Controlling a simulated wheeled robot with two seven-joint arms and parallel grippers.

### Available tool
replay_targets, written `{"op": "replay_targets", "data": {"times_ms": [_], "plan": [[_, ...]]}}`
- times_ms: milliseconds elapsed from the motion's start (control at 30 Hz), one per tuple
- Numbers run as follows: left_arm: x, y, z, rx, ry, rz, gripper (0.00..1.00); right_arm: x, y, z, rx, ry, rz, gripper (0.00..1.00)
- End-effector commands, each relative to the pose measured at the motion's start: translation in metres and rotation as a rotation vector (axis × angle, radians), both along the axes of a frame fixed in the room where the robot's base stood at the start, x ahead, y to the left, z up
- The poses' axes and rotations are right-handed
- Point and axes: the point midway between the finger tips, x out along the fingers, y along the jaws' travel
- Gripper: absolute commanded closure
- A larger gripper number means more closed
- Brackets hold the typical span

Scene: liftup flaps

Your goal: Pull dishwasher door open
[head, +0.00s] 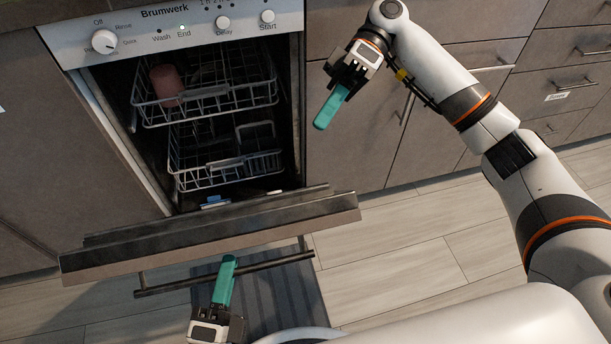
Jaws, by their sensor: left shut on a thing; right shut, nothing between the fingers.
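The dishwasher door (215,238) is tilted part-way down, its top edge swung out from the machine, so the racks inside show. Its dark bar handle (275,264) runs along the door's outer side. My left gripper (228,265) is at the bottom of the view, its teal fingers shut on the handle near the middle of the bar. My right gripper (325,118) hangs to the right of the dishwasher opening, in front of the cabinets, shut and empty.
The upper rack (220,103) holds a reddish cup (166,86); the lower rack (228,171) sits below it. Cabinets and drawers (470,85) stand to the right. A dark striped mat (290,300) lies on the floor below the door.

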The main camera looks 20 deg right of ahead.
Motion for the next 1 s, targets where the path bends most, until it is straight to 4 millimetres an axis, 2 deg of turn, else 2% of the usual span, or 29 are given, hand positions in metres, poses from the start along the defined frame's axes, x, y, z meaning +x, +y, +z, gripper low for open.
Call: {"op": "replay_targets", "data": {"times_ms": [367,500,633,1000], "plan": [[0.001,0.001,-0.001,0.002,0.003,0.003,1.00,-0.047,0.057,-0.034,0.000,0.001,0.001,1.00],[0.001,0.001,-0.001,0.002,0.003,0.003,1.00,-0.064,0.055,-0.047,-0.003,0.002,-0.002,1.00],[0.001,0.001,-0.001,0.002,0.003,0.003,1.00,-0.074,0.055,-0.053,-0.001,0.000,-0.003,1.00],[0.001,0.001,-0.001,0.002,0.003,0.003,1.00,-0.078,0.055,-0.056,-0.001,0.000,-0.004,1.00]]}}
